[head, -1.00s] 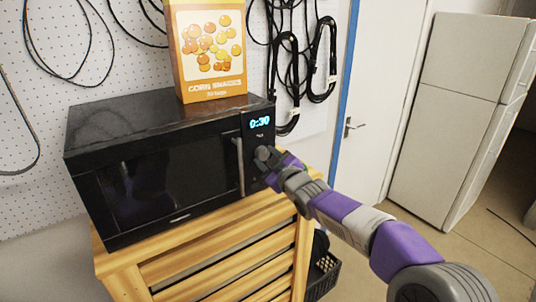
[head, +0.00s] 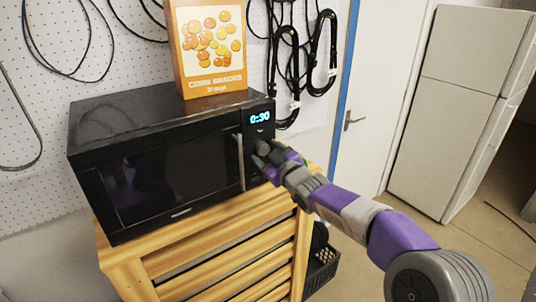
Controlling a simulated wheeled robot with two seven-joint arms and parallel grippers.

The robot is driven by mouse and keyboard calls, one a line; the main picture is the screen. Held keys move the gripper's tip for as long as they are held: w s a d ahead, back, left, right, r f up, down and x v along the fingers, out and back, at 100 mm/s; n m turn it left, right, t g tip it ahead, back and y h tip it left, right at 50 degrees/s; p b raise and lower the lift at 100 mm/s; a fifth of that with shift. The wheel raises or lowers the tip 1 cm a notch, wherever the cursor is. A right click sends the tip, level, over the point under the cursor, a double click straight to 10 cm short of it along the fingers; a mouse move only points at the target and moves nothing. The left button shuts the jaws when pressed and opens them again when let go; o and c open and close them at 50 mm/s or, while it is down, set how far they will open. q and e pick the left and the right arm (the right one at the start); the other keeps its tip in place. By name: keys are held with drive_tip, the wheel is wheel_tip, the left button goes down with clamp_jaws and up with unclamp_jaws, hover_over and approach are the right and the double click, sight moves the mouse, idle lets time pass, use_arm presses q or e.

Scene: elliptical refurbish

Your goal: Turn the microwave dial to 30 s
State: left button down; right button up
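The black microwave (head: 165,165) stands on a slatted wooden cabinet. Its display (head: 260,117) reads 0:30 in blue digits. The round dial (head: 263,147) sits below the display, right of the vertical door handle (head: 240,160). My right gripper (head: 262,158) is at the dial, reaching in from the lower right, its fingers close to the knob. Whether it touches the dial, and how far its fingers are apart, I cannot tell. My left gripper is not in view.
A corn snacks box (head: 208,50) stands on top of the microwave. The wooden cabinet (head: 215,255) is below it. Black cables hang on the white pegboard (head: 60,110). A dark crate (head: 322,268) sits on the floor right of the cabinet. A white fridge (head: 460,110) stands at the right.

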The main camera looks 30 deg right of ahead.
drive_tip(key=shift+s, duration=0.1)
drive_tip(key=s, duration=0.7)
drive_tip(key=shift+s+r, duration=0.15)
drive_tip(key=shift+r, duration=0.05)
drive_tip(key=shift+a, duration=0.15)
idle(0.4)
